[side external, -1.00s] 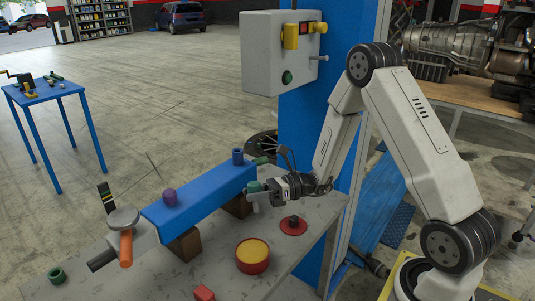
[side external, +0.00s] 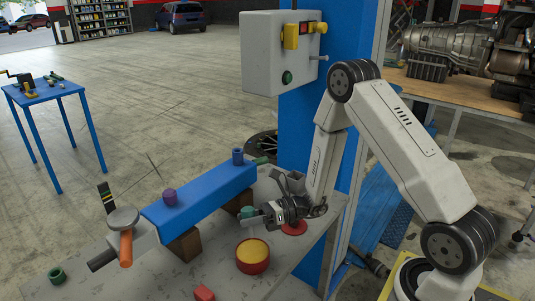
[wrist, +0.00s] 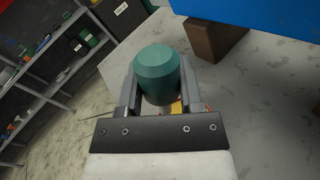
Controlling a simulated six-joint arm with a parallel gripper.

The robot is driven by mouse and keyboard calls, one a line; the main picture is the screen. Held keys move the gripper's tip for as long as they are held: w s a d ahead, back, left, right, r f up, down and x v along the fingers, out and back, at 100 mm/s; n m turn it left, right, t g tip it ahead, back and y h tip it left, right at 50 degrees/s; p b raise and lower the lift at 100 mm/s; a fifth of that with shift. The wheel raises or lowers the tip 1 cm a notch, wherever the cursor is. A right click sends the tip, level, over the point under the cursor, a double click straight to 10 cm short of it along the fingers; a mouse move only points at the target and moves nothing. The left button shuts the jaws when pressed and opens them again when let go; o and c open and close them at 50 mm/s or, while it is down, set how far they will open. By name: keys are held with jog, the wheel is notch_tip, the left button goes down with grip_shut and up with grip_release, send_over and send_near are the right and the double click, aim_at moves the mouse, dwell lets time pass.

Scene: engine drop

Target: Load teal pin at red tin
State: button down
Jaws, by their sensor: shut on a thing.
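The teal pin (wrist: 157,72) is held between the two fingers of my gripper (wrist: 158,98) in the wrist view. In the side view my gripper (side external: 253,217) is shut on the teal pin (side external: 248,212), just in front of the right part of the blue beam and above the table. The red tin (side external: 252,262) is a round red container with a yellow top face. It stands on the table below and nearer the camera than the gripper. In the wrist view only a small bit of yellow and red shows behind the fingers.
A blue beam (side external: 198,195) rests on brown blocks (side external: 185,246), with a purple piece (side external: 170,197) and a blue cylinder (side external: 237,156) on top. A red disc (side external: 293,228) lies beneath my arm. A green ring (side external: 56,275) and red block (side external: 204,293) lie near the front.

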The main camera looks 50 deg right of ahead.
jog(key=shift+f, duration=1.95)
jog(key=shift+f, duration=0.65)
dwell(1.1)
jog(key=shift+r, duration=0.1)
jog(key=shift+r, duration=3.45)
jog(key=shift+w+d+r+m+t+h, duration=0.2)
jog(key=shift+w+r+m+t+h, duration=0.15)
jog(key=shift+m+t+h, duration=0.3)
jog(key=shift+w+d+r+m+t+h, duration=0.15)
jog(key=shift+w+r+m+t+h, duration=0.2)
jog(key=shift+m+t+h, duration=0.25)
jog(key=shift+w+d+r+m+t+h, duration=0.1)
jog(key=shift+d+r+m+t+h, duration=0.25)
jog(key=shift+m+t+h, duration=0.4)
jog(key=shift+w+d+r+m+t+h, duration=0.1)
jog(key=shift+d+r+m+t+h, duration=0.1)
jog(key=shift+d+m+t+h, duration=0.45)
